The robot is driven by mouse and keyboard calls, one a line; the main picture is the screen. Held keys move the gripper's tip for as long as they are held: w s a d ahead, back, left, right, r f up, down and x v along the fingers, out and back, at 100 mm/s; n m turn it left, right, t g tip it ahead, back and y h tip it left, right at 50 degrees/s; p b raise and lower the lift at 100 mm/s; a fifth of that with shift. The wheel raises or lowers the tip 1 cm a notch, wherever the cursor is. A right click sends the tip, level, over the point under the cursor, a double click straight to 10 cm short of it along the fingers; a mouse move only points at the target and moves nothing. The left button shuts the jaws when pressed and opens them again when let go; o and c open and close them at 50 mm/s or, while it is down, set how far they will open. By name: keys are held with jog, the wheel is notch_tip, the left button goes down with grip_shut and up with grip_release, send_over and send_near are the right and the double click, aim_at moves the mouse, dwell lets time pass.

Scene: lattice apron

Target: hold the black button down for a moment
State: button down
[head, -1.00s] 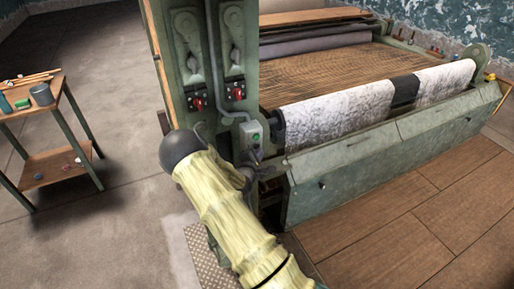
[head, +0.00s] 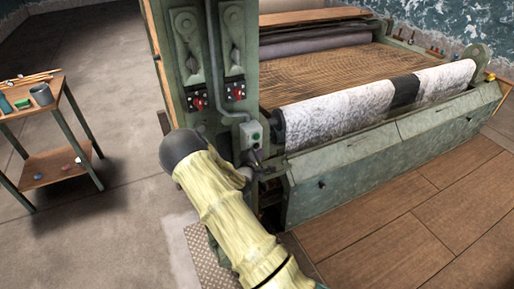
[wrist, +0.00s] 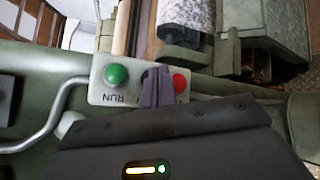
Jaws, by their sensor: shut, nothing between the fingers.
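A light grey button box (wrist: 98,98) fills the middle of the wrist view, with a green button (wrist: 117,74) above the word RUN and a red button (wrist: 180,83) to the right. My gripper (wrist: 157,84) is shut, its grey fingers in front of the box between these two buttons. I cannot tell whether the fingertips touch the box. In the head view the box (head: 249,134) is on the green post, and my gripper is a small dark shape, unclear, just below it.
Red switches (head: 198,104) sit above the box on the green post (head: 190,60), with a grey conduit beside them. The loom with its cloth roll (head: 340,115) stands to the right. A small wooden table (head: 60,95) is at left; floor between is clear.

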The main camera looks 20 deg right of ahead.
jog(key=shift+w, duration=0.1)
dwell(0.3)
jog(key=shift+w, duration=0.35)
jog(key=shift+w, duration=0.5)
dwell(2.2)
jog(key=shift+s, duration=0.1)
dwell(1.1)
jog(key=shift+s, duration=0.8)
jog(key=shift+s, duration=0.1)
jog(key=s, duration=0.4)
jog(key=shift+s+d+p, duration=0.1)
jog(key=shift+s+p, duration=0.2)
jog(key=shift+s, duration=0.1)
